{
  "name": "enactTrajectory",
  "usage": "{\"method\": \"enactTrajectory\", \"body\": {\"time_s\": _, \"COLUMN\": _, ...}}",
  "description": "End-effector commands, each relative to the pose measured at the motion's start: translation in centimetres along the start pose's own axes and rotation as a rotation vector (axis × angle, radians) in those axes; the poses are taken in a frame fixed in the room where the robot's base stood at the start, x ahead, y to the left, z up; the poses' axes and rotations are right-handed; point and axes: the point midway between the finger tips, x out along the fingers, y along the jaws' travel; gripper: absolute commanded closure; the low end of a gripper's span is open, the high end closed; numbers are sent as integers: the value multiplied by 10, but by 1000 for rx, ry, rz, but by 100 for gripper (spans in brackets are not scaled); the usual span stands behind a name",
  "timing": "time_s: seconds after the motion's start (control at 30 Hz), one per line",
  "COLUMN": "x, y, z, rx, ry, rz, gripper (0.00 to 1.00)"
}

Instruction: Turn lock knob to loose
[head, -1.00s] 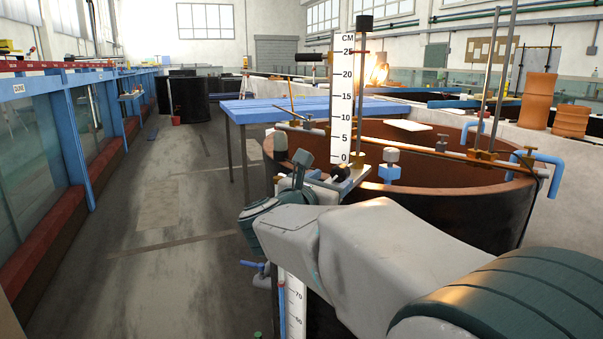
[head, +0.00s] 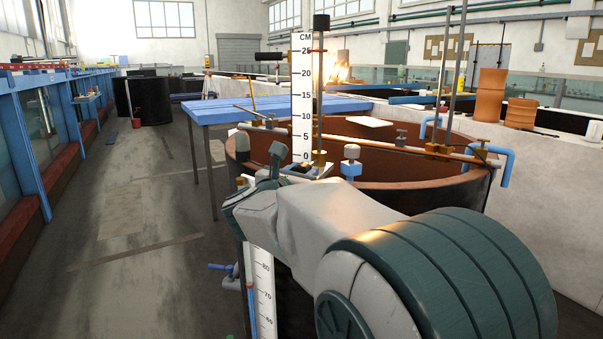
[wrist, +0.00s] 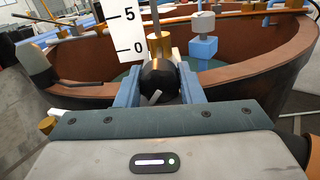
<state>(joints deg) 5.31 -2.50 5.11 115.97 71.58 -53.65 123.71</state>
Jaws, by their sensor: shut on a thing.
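The lock knob (wrist: 158,78) is round and black, with a pale mark on its lower front. It sits just below the 0 of the white centimetre scale (wrist: 121,32) in the wrist view. My gripper (wrist: 158,84) has its blue-grey fingers on either side of the knob and is shut on it. The scale stands upright and also shows in the head view (head: 302,97), next to a thin rod with a black cap (head: 321,22). In the head view my arm hides most of the knob and the fingers.
A round brown-walled tank (head: 400,200) lies behind and right of the scale. A rail (head: 385,149) with brass clamps crosses its top. A blue clamp with a grey knob (head: 351,162) stands close right of the scale. A blue table (head: 235,108) is behind.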

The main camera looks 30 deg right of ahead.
Motion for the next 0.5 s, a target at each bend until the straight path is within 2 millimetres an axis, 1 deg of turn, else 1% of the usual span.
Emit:
{"method": "enactTrajectory", "body": {"time_s": 0.3, "x": 0, "y": 0, "z": 0, "rx": -125, "ry": 0, "rz": 1, "gripper": 88}}
{"method": "enactTrajectory", "body": {"time_s": 0.5, "x": 0, "y": 0, "z": 0, "rx": -135, "ry": 0, "rz": 1, "gripper": 88}}
